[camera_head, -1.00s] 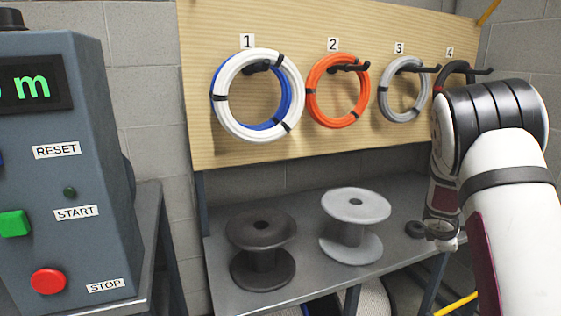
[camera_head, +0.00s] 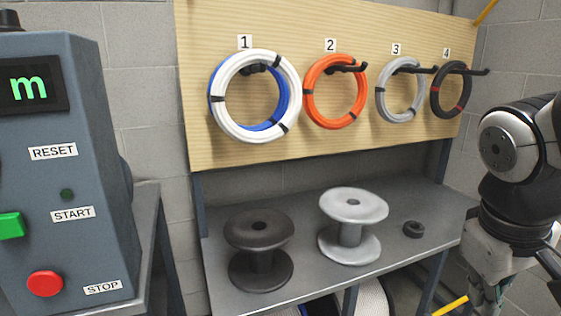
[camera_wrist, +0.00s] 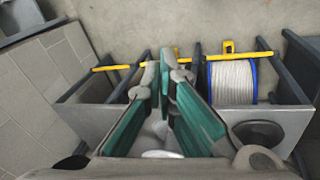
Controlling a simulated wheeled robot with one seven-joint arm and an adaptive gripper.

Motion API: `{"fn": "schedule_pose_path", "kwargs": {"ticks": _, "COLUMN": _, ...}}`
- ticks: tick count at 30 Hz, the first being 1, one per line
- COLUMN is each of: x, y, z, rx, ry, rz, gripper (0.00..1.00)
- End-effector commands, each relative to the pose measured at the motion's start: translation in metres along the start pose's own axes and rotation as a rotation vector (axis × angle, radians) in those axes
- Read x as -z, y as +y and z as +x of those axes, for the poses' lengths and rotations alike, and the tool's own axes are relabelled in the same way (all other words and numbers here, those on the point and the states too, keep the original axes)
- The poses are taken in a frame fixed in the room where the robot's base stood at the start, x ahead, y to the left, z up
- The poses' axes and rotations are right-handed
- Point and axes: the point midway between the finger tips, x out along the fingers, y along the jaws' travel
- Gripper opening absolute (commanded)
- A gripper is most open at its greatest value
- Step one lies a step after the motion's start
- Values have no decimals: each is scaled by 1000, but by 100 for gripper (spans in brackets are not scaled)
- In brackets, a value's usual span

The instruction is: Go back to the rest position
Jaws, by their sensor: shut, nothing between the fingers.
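My gripper (camera_wrist: 165,72) shows in the wrist view with its two teal-padded fingers close together at the tips and nothing between them. In the head view my gripper (camera_head: 484,292) hangs at the lower right, pointing down, and its fingertips are cut off or hard to make out. It is to the right of the grey bench (camera_head: 405,268) and apart from the coils and spools.
Coils hang on the wooden board: white (camera_head: 227,122) with blue behind, orange (camera_head: 313,110), grey (camera_head: 384,98) and black (camera_head: 436,95). A dark spool (camera_head: 258,268), a pale spool (camera_head: 352,203) and a small black ring (camera_head: 413,229) stand on the bench. A control box (camera_head: 95,180) is at left.

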Motion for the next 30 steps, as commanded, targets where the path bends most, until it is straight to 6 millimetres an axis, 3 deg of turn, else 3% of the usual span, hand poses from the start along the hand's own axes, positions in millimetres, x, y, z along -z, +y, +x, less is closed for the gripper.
{"fn": "schedule_pose_path", "kwargs": {"ticks": 3, "x": -40, "y": -32, "z": -12, "rx": 77, "ry": -14, "rz": 48, "gripper": 0}}
{"fn": "schedule_pose_path", "kwargs": {"ticks": 6, "x": -66, "y": -53, "z": -17, "rx": 130, "ry": -32, "rz": 74, "gripper": 0}}
{"fn": "schedule_pose_path", "kwargs": {"ticks": 15, "x": -128, "y": -103, "z": -24, "rx": 253, "ry": -77, "rz": 120, "gripper": 0}}
{"fn": "schedule_pose_path", "kwargs": {"ticks": 25, "x": -115, "y": -88, "z": -74, "rx": 248, "ry": -21, "rz": 127, "gripper": 0}}
{"fn": "schedule_pose_path", "kwargs": {"ticks": 30, "x": -108, "y": -77, "z": -109, "rx": 244, "ry": 26, "rz": 132, "gripper": 0}}
